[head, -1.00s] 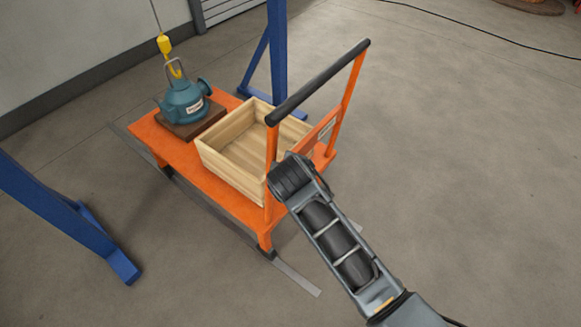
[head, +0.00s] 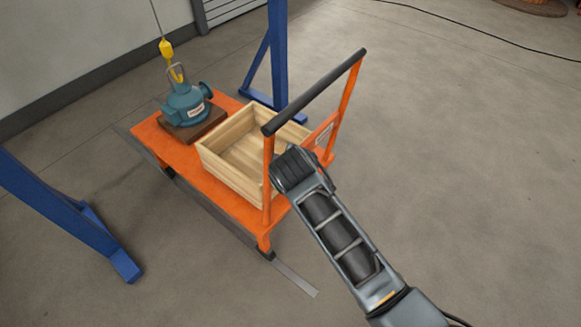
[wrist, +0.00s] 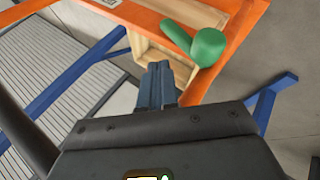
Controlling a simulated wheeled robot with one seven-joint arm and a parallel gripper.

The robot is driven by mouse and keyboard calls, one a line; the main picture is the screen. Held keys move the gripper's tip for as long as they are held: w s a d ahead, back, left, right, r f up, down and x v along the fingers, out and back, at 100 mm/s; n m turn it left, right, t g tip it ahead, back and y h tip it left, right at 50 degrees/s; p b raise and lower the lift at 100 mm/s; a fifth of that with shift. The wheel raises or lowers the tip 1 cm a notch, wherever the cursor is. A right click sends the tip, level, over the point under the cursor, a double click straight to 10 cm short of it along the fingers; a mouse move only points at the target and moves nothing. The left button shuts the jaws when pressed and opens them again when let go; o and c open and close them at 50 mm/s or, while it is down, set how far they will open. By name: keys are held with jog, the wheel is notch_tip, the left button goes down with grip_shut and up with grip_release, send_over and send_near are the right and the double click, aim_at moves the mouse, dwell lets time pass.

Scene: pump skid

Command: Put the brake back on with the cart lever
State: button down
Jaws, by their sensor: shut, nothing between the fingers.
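The orange cart (head: 185,172) stands between the blue frame legs, with its black push handle (head: 318,88) toward me. In the wrist view, a green lever (wrist: 208,46) with a round knob stands out by the cart's orange frame (wrist: 240,45). My gripper (wrist: 158,70) is shut and empty. Its fingertips are left of and below the knob in the wrist view, with a small gap in the picture; I cannot tell the depth between them. In the head view, the lever and my fingers are hidden behind my own wrist, which is close to the near handle post.
A wooden crate (head: 225,172) and a teal pump (head: 188,103) on a brown block sit on the cart. A yellow hook (head: 167,48) hangs at the pump. Blue posts (head: 278,55) stand beside the cart. The floor at right is open.

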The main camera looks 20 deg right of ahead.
jog(key=v, duration=0.8)
jog(key=shift+s+a, duration=0.3)
jog(key=shift+s, duration=0.15)
jog(key=s+d+f+m+t+y, duration=0.1)
jog(key=s+f+m, duration=0.1)
jog(key=s, duration=0.8)
jog(key=s+d+f+m+t+y, duration=0.1)
jog(key=s+f+m+t+y, duration=0.15)
jog(key=s, duration=0.85)
jog(key=s+d+r+m+t, duration=0.1)
jog(key=s+d+r+m, duration=0.2)
jog(key=s+r, duration=0.5)
jog(key=s+d+r+m+t+h, duration=0.1)
jog(key=s+d+r+m+t, duration=0.1)
jog(key=s+d+r, duration=0.3)
jog(key=s+r+m, duration=0.1)
jog(key=s+r, duration=0.2)
jog(key=s, duration=0.3)
jog(key=shift+s, duration=0.25)
jog(key=shift+m+h, duration=0.25)
